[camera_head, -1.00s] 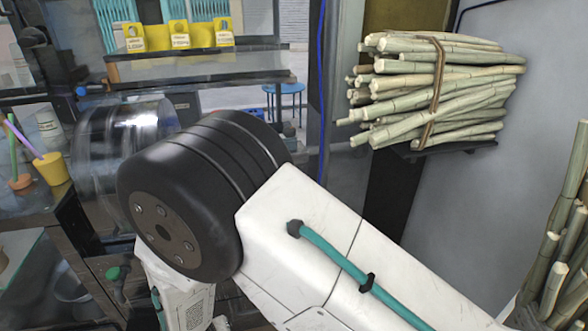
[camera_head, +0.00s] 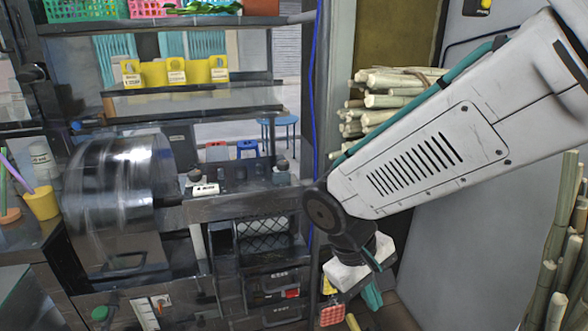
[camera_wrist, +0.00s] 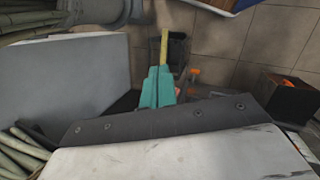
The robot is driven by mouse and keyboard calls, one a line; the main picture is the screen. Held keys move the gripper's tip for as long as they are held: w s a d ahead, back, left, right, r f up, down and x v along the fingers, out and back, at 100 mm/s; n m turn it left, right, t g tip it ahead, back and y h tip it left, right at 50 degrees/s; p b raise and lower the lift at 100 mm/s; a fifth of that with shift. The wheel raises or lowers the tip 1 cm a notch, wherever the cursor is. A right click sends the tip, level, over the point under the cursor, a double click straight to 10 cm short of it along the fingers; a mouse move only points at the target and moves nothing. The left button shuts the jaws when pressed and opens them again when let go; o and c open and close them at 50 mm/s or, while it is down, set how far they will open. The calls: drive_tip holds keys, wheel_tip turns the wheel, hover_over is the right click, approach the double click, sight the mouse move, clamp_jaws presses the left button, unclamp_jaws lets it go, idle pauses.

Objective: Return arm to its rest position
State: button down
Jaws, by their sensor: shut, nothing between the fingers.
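My white arm reaches in from the upper right of the head view, bent down at a dark joint. My gripper (camera_head: 373,295) hangs below it, partly hidden by its white housing. In the wrist view my gripper's teal fingers (camera_wrist: 158,86) are together and hold nothing. A thin yellow stick shows beyond the fingertips there. The shiny metal drum of the press (camera_head: 115,195) stands at left, apart from my arm.
A bundle of sugarcane (camera_head: 385,97) sits on the wall shelf, partly behind my arm. More canes (camera_head: 568,240) stand at the right edge. A yellow pot (camera_head: 41,203) stands at left. The wrist view shows a tiled floor (camera_wrist: 225,40) and a dark box (camera_wrist: 285,97).

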drive_tip(key=s+d+r+m+t+y, duration=0.2)
drive_tip(key=s+d+r+m+y, duration=0.2)
drive_tip(key=s+d+r, duration=0.7)
drive_tip(key=shift+d+r+m, duration=0.3)
drive_tip(key=shift+d+m, duration=0.7)
drive_tip(key=shift+d, duration=0.05)
